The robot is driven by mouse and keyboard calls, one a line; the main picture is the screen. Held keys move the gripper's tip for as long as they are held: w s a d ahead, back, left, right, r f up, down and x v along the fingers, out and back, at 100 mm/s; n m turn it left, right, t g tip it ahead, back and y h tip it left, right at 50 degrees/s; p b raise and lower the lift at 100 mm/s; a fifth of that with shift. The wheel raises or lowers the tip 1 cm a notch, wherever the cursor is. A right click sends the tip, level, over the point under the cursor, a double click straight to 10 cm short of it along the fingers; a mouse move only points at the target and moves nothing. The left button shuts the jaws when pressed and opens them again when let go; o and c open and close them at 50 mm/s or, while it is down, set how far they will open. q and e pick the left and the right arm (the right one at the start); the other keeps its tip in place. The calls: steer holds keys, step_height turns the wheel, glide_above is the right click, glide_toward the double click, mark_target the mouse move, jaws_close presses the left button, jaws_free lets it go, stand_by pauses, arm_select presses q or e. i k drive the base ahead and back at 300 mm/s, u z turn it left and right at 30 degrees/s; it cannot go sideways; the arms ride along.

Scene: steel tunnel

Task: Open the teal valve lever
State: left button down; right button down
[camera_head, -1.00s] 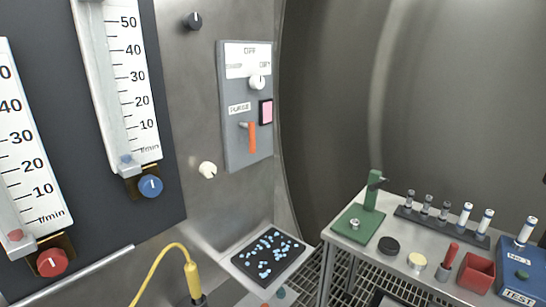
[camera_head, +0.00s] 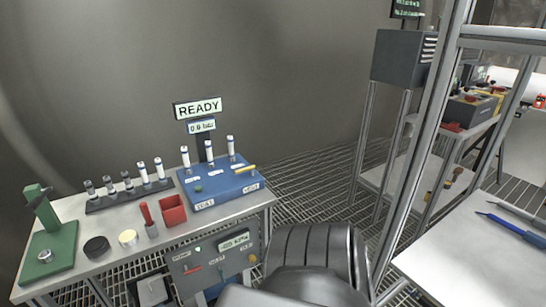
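I see no teal valve lever in the head view. Neither of my grippers is in view. A grey control panel (camera_head: 214,262) under the bench carries a small display, a red part and a yellow knob. A blue test box (camera_head: 218,186) stands on the bench with several white-capped tubes on it and a yellow lever-like part (camera_head: 246,169) at its right. A sign reading READY (camera_head: 198,108) and a small pressure readout of about 0.0 bar (camera_head: 201,126) rise behind it.
The steel bench (camera_head: 100,269) holds a green stand (camera_head: 48,235), a tube rack (camera_head: 128,196), a black puck (camera_head: 96,248) and a red bin (camera_head: 172,211). A metal frame post (camera_head: 420,150) and a white table (camera_head: 480,255) stand at right. Grating floor (camera_head: 310,180) shows between.

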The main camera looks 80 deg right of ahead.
mark_target(221, 272)
steer(key=z, duration=1.4)
steer(key=k, duration=0.4)
steer(key=z, duration=0.5)
steer(key=i, duration=0.5)
steer(key=z, duration=0.05)
